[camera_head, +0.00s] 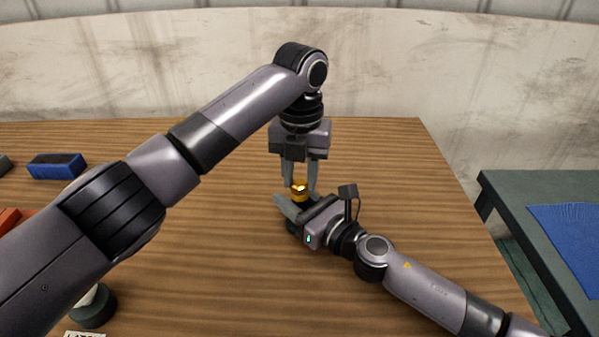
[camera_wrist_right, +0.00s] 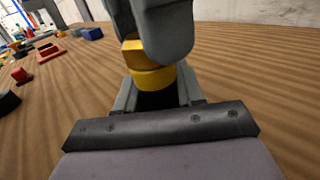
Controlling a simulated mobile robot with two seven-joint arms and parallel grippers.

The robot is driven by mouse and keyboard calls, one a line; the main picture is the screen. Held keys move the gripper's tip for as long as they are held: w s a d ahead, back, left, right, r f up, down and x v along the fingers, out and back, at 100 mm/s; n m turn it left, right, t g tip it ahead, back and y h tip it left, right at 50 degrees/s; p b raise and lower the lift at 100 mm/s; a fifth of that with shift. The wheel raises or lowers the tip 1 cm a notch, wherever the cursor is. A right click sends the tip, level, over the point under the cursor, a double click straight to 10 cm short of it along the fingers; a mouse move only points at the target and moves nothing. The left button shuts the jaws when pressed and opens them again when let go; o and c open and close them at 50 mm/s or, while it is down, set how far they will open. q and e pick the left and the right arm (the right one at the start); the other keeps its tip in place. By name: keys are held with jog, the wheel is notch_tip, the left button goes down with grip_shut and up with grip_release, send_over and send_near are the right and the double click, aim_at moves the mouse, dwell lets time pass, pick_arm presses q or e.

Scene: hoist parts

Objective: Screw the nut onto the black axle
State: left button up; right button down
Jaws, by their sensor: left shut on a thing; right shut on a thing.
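The yellow nut (camera_head: 299,187) is between the fingertips of my left gripper (camera_head: 300,185), which points straight down from above. In the right wrist view the angular nut (camera_wrist_right: 133,52) sits on or just above a round yellow part (camera_wrist_right: 153,78); I cannot tell if they touch. Below it the black axle (camera_wrist_right: 157,100) stands upright between the fingers of my right gripper (camera_wrist_right: 158,98). My right gripper reaches in low from the right and is shut on the axle. The left fingers hide part of the nut, and the thread is not visible.
A blue block (camera_head: 57,165) lies at the far left of the wooden table (camera_head: 400,180). A dark round part (camera_head: 95,307) stands at the front left. Another table with a blue mat (camera_head: 570,235) is at the right. The wood around the grippers is clear.

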aim_at(306, 208)
pick_arm(q)
jog(key=o, duration=1.1)
jog(key=shift+r, duration=0.15)
notch_tip(306, 208, up, 12)
jog(key=shift+f, duration=0.1)
pick_arm(e)
jog(key=c, duration=0.6)
grip_release()
jog(key=shift+v, duration=3.6)
